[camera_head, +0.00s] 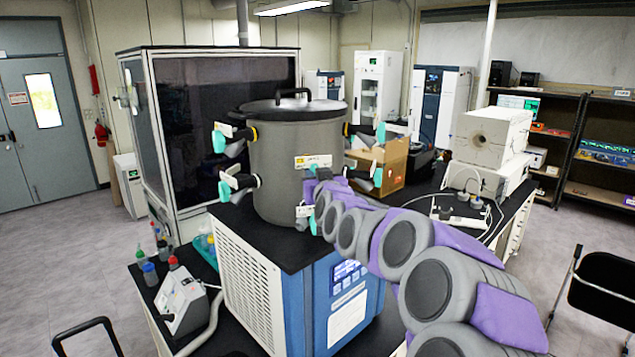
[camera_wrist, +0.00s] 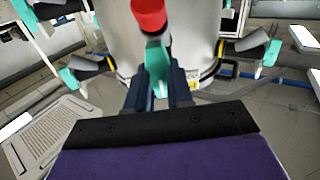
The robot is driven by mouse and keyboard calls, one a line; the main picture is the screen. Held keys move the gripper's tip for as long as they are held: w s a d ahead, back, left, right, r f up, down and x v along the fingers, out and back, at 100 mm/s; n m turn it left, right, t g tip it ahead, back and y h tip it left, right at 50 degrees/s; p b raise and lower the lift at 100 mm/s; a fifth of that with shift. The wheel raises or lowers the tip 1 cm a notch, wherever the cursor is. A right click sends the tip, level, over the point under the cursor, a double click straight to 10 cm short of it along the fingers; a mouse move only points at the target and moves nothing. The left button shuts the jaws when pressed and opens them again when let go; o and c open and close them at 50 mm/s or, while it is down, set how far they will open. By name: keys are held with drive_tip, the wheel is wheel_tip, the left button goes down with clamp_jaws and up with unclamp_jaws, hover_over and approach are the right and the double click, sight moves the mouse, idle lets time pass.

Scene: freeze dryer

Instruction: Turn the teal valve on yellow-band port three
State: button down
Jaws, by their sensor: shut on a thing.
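The grey cylindrical chamber (camera_head: 290,165) has several ports with teal valves around its wall. In the wrist view my gripper (camera_wrist: 160,92) is shut on a teal valve (camera_wrist: 156,62) in front of the chamber wall (camera_wrist: 195,70). A red cap (camera_wrist: 149,14) shows just above that valve. In the head view my arm reaches to the front of the chamber, and its end hides most of the held valve. Other teal valves show at the left (camera_wrist: 68,77) and right (camera_wrist: 271,52), with yellow bands beside the wall. I cannot read a port number.
The chamber stands on a blue and white freeze dryer base (camera_head: 335,305) with a black top. A cardboard box (camera_head: 390,160) is close behind on the right. A small grey instrument (camera_head: 180,300) and bottles are at the left. Open floor lies beyond.

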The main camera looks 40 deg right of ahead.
drive_tip(key=shift+r+m, duration=0.2)
drive_tip(key=shift+m, duration=0.1)
drive_tip(key=c, duration=1.1)
unclamp_jaws()
drive_tip(key=shift+s+a, duration=0.1)
drive_tip(key=shift+s, duration=0.1)
drive_tip(key=shift+o, duration=0.5)
drive_tip(key=shift+w+f, duration=0.15)
drive_tip(key=b+v, duration=0.1)
drive_tip(key=v, duration=1.6)
drive_tip(key=shift+b, duration=0.35)
